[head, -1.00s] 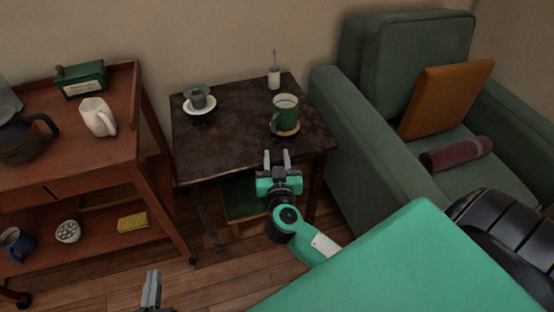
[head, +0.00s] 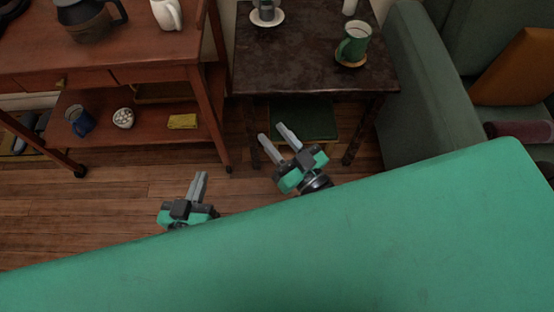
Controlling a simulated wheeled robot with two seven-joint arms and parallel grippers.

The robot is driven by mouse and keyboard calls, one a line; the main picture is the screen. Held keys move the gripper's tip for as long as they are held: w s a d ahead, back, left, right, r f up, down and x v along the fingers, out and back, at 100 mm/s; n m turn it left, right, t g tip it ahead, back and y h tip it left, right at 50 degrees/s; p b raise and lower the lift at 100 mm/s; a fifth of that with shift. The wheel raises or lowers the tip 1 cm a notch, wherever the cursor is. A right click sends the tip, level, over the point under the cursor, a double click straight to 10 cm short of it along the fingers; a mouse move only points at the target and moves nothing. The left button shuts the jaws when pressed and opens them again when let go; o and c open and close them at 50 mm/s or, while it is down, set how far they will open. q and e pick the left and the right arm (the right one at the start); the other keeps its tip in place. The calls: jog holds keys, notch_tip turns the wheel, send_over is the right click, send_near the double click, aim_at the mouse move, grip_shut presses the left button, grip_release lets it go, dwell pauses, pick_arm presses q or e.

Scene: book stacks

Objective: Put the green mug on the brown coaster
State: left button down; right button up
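The green mug (head: 355,42) stands upright on the round brown coaster (head: 350,64) near the right front of the dark side table, its handle to the left. Part of the coaster shows below the mug. My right gripper (head: 278,136) is open and empty, in front of the table's front edge and apart from the mug. My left gripper (head: 201,176) is lower and further left, over the floor. Its fingers overlap in this view, so I cannot tell their gap; nothing shows in them.
The dark side table (head: 300,62) also holds a grey cup (head: 266,10) on a white saucer (head: 268,20). A reddish wooden cart (head: 150,52) stands left, with a dark pot (head: 90,20) and white pitcher (head: 167,14). A green armchair (head: 425,85) stands close on the right.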

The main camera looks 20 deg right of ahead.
jog(key=s+f+g, duration=0.1)
jog(key=f, duration=0.1)
jog(key=s+a+f+g, duration=0.1)
jog(key=s+f+g, duration=0.1)
jog(key=shift+s+f+h, duration=0.2)
jog(key=shift+s+h, duration=0.05)
jog(key=shift+h, duration=0.15)
